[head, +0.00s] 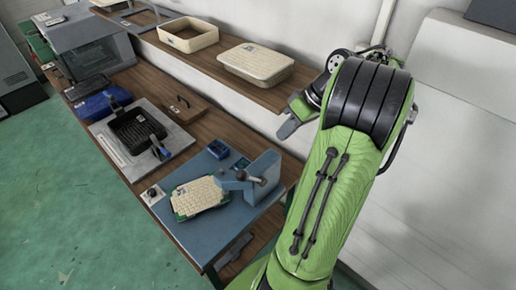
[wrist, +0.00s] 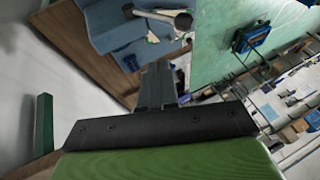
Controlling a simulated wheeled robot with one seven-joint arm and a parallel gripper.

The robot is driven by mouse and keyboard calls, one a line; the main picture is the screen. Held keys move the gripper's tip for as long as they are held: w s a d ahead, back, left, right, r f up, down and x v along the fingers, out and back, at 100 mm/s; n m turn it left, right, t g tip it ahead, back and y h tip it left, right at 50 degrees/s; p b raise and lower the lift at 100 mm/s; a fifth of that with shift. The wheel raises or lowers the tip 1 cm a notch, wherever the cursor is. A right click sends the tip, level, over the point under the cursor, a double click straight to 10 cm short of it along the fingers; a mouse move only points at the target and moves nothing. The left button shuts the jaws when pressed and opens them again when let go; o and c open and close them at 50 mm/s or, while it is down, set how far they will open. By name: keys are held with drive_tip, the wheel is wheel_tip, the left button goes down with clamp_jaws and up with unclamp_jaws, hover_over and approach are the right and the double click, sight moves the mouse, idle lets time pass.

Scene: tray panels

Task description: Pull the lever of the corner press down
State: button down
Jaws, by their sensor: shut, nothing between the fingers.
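The corner press (head: 264,178) is a blue-grey upright block on a blue base plate at the near end of the wooden bench. Its lever shows as a short arm with a dark round knob (head: 241,175) pointing left over a cream woven panel (head: 200,197) with green corners. In the wrist view, part of the press (wrist: 112,22) and a grey cylindrical part show at the top, beyond the fingers. My gripper (head: 284,131) is above and behind the press, apart from it. In the wrist view my gripper (wrist: 157,88) is shut and empty.
A shelf behind the bench holds a cream tray (head: 189,36) and a cream lidded box (head: 256,63). A blue box (head: 219,149) sits beside the press. Left along the bench are a black tray fixture (head: 137,129) and a blue case (head: 103,104). The green floor in front is clear.

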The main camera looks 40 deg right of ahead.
drive_tip(key=w+a+f+b, duration=0.4)
drive_tip(key=a+f, duration=0.3)
drive_tip(key=f, duration=0.3)
drive_tip(key=shift+w+a+f+b, duration=0.15)
drive_tip(key=shift+a+b, duration=0.05)
drive_tip(key=shift+b, duration=0.4)
